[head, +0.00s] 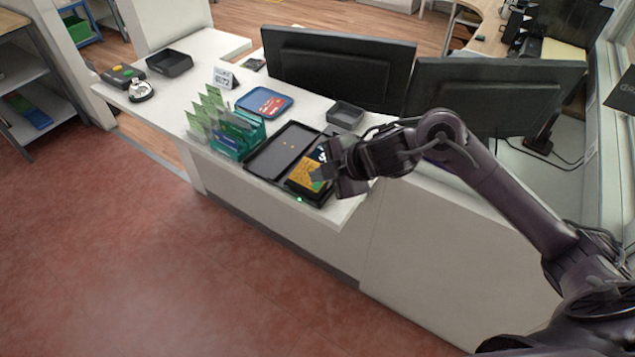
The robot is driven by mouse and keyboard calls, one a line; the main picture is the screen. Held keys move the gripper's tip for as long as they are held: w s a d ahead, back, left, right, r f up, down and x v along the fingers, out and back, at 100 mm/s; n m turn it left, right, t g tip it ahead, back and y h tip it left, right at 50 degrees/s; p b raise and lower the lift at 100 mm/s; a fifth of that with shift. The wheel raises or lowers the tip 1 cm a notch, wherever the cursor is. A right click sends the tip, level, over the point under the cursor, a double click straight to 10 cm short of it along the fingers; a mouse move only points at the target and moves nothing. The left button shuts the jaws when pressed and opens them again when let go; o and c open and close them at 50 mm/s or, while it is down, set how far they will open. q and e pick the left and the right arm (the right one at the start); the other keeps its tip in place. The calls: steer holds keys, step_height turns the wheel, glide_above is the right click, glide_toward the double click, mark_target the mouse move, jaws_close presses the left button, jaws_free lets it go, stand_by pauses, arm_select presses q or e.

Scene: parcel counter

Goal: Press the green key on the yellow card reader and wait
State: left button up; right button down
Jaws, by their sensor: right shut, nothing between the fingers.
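A flat black item with a yellow face (305,178) and white lettering lies at the counter's front edge; I cannot tell for sure whether it is the card reader. A small green light (299,199) shows at its near edge. My right gripper (321,173) is shut and empty, its fingertips over or against the right part of the yellow face; contact cannot be told. A dark device with green and orange spots (123,76) sits at the counter's far left end. My left gripper is out of view.
Two monitors (335,70) stand behind.

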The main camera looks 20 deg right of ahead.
mark_target(318, 194)
steer(key=shift+f, duration=0.15)
steer(key=shift+d+f, duration=0.1)
steer(key=shift+f, duration=0.2)
steer(key=shift+w+f+b, duration=0.1)
steer(key=shift+f+b, duration=0.15)
steer(key=shift+b, duration=0.15)
stand_by(0.6)
steer(key=shift+r, duration=0.1)
steer(key=shift+r+p, duration=0.6)
steer(key=shift+p, duration=0.15)
steer(key=shift+r, duration=0.1)
steer(key=r+p, duration=0.3)
steer(key=s+a+r+p, duration=0.1)
steer(key=p, duration=0.1)
steer(key=shift+r, duration=0.35)
steer(key=shift+w, duration=0.1)
